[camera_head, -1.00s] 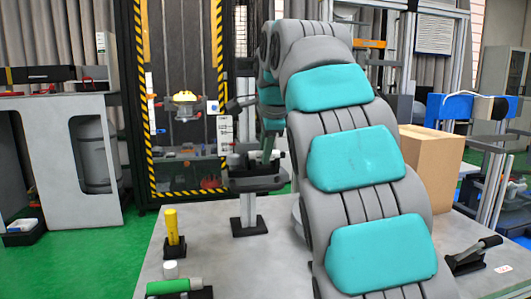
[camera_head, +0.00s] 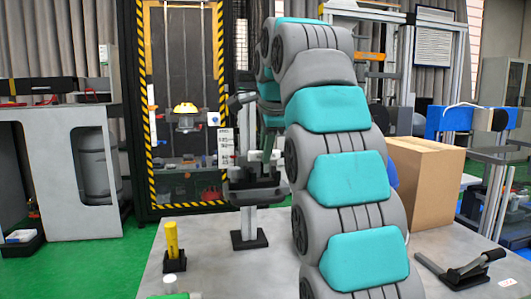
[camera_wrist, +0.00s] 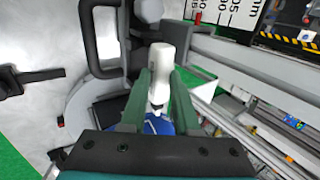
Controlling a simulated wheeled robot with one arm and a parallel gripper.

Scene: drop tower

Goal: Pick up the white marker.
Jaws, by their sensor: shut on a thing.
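The white marker (camera_wrist: 160,65) shows in the wrist view between the two green fingers of my gripper (camera_wrist: 160,95). Its wide end points toward the top of the picture, and the fingers press on its narrower lower part. My gripper is shut on it. In the head view my gripper (camera_head: 268,147) is beside the grey stand with the black foot (camera_head: 248,238). I cannot make out the marker clearly there, as my arm covers much of that spot.
A yellow marker (camera_head: 172,240) stands upright in a black holder on the grey table (camera_head: 215,260). A green item (camera_head: 175,296) and a small white cap (camera_head: 169,280) are at the front edge. A cardboard box (camera_head: 432,185) and a black lever (camera_head: 465,270) are on the right.

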